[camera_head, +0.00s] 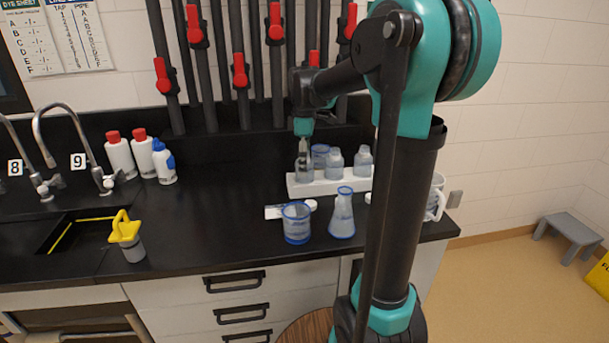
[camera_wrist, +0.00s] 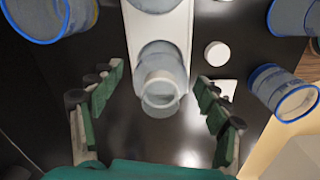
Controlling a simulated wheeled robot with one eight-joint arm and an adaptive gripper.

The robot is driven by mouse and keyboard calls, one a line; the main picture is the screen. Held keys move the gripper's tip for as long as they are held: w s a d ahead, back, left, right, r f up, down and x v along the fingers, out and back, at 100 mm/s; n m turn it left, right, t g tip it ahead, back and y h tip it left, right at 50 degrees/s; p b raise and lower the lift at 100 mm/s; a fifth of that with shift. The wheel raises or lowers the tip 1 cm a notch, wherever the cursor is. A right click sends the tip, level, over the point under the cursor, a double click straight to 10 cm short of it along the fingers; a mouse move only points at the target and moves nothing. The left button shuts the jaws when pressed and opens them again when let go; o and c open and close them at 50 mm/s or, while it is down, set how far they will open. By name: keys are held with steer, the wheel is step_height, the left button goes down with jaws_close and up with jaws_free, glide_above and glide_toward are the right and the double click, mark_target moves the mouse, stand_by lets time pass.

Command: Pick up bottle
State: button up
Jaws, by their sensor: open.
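A small clear bottle (camera_head: 304,171) stands upright at the left end of a white rack (camera_head: 330,187) on the black counter. Two similar bottles (camera_head: 334,164) (camera_head: 362,161) stand further right along the rack. My gripper (camera_head: 303,146) points down over the left-end bottle. In the wrist view my gripper (camera_wrist: 158,92) is open, with one finger on each side of this bottle (camera_wrist: 162,78) and visible gaps between. Another bottle (camera_wrist: 153,4) shows at the top edge, on the same rack (camera_wrist: 178,30). I cannot tell the exact fingertip height against the bottle.
A blue-rimmed beaker (camera_head: 296,224) and a flask (camera_head: 342,216) stand in front of the rack. Another blue-rimmed vessel (camera_head: 320,152) is behind it. A white cap (camera_wrist: 217,53) lies beside the rack. Pipes with red-handled valves (camera_head: 240,75) rise behind.

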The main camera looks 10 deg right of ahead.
steer(key=shift+f, duration=0.5)
steer(key=c, duration=1.2)
steer(key=shift+r, duration=0.15)
